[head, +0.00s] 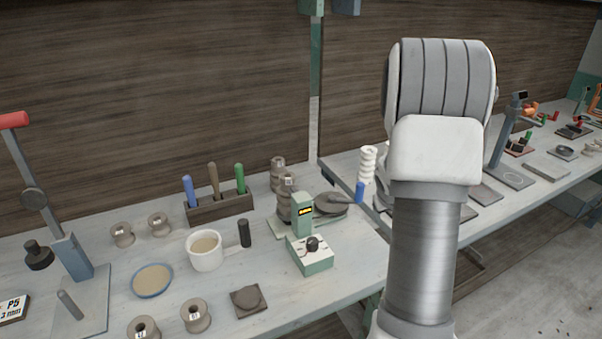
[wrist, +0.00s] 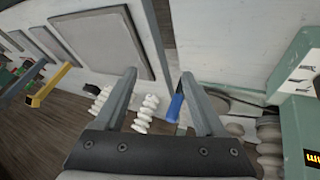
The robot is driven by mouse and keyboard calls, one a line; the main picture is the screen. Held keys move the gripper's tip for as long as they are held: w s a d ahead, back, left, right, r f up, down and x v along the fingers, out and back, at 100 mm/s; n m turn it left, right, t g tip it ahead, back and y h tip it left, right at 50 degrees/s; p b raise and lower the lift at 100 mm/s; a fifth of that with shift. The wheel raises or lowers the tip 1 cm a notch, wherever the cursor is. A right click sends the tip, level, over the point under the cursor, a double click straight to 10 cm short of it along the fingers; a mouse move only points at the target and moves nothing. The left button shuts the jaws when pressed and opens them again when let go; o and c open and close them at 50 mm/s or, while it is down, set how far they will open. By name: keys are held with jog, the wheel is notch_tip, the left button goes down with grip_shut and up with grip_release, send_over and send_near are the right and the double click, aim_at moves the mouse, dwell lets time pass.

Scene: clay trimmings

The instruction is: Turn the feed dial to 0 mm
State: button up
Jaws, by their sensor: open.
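The feed dial (head: 312,243) is a dark round knob on the white top face of a small green box (head: 313,264) on the bench, in the head view. A green post (head: 301,212) with a small yellow-on-black display rises behind it. The dial's setting is too small to read. In the wrist view, part of the green machine (wrist: 291,115) shows at the right edge; I cannot make out the knob there. My gripper (wrist: 158,75) is open with nothing between its fingers, left of the machine in that view. In the head view my arm hides the gripper.
A white cup (head: 205,256), a dark cylinder (head: 244,233) and a dark square tile (head: 248,301) stand left of the box. A grey round disc (head: 331,204) is behind it. A blue-handled tool (wrist: 176,107) and stacked white pieces (wrist: 146,114) show beyond my fingers.

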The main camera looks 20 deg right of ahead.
jog(key=w+a+r+m+g+y, duration=0.2)
jog(key=w+a+r+m+g, duration=0.1)
jog(key=a+r, duration=0.4)
notch_tip(320, 180, up, 6)
jog(key=f+g+y+b, duration=0.1)
jog(key=y, duration=0.2)
send_over(312, 240)
jog(key=shift+m, duration=0.4)
notch_tip(312, 240, down, 17)
jog(key=shift+s+f+b, duration=0.1)
jog(key=shift+s+b, duration=0.05)
jog(key=shift+b, duration=0.75)
jog(key=shift+m, duration=0.8)
notch_tip(312, 240, up, 18)
jog(key=p, duration=0.2)
jog(key=s+a+r+n+t+p, duration=0.1)
jog(key=s+a+r+n+p, duration=0.1)
jog(key=s+a+r, duration=0.5)
jog(key=shift+s+r+n+t+p, duration=0.45)
jog(key=shift+s+r, duration=0.4)
jog(key=shift+r, duration=0.5)
